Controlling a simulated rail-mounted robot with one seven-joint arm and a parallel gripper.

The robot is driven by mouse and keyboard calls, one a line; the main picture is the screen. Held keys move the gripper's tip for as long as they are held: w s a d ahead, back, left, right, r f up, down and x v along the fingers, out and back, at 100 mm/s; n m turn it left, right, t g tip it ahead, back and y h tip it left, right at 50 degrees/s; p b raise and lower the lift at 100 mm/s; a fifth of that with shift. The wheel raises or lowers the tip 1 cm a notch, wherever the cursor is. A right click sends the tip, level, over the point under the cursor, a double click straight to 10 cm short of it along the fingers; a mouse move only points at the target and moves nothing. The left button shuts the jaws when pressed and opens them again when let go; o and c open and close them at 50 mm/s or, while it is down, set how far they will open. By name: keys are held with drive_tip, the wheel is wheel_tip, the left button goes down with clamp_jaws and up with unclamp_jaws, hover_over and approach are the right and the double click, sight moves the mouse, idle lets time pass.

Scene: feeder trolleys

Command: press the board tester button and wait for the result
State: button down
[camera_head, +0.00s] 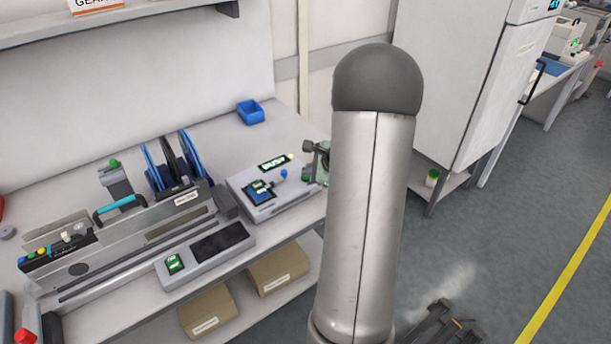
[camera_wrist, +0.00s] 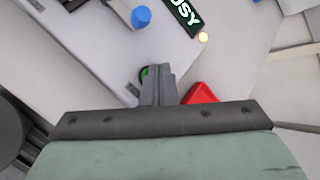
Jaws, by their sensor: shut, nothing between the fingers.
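The board tester (camera_head: 290,194) is a light grey box on the bench, with a dark board on top. Its display (camera_head: 272,163) is lit; in the wrist view the display (camera_wrist: 184,14) shows letters ending "USY". A small lamp (camera_wrist: 203,37) beside it glows yellow. A blue knob (camera_wrist: 141,17) stands on the tester. My gripper (camera_wrist: 158,72) is shut and empty, its fingertips right at the green button (camera_wrist: 144,72), which they partly hide. I cannot tell whether they touch it. In the head view my arm hides part of the gripper.
A red wedge-shaped thing (camera_wrist: 201,93) lies close beside the fingers. Left of the tester is a long grey machine (camera_head: 140,240) with blue reels (camera_head: 190,150). A blue bin (camera_head: 250,112) stands behind. Cardboard boxes (camera_head: 278,270) sit on the shelf below.

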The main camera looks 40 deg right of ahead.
drive_tip(key=shift+r+p, duration=0.3)
drive_tip(key=shift+r, duration=0.4)
wheel_tip(320, 180, up, 5)
drive_tip(key=p, duration=0.3)
idle(3.7)
drive_tip(key=s+a+r+n+g+y, duration=0.2)
drive_tip(key=a+n, duration=0.3)
drive_tip(key=a, duration=0.5)
drive_tip(key=s+a+r+n+g+y, duration=0.1)
drive_tip(key=s+a+r+n+g, duration=0.3)
drive_tip(key=a, duration=0.6)
drive_tip(key=s+a+n+g+h, duration=0.1)
drive_tip(key=s+a+n+h, duration=0.1)
drive_tip(key=s+a+n, duration=0.3)
drive_tip(key=s+a+n+g+h, duration=0.1)
drive_tip(key=s+a+n, duration=0.5)
drive_tip(key=s+n, duration=0.4)
drive_tip(key=shift+s+a+f+h, duration=0.15)
drive_tip(key=shift+s+a+h, duration=0.1)
drive_tip(key=shift+s+h, duration=0.25)
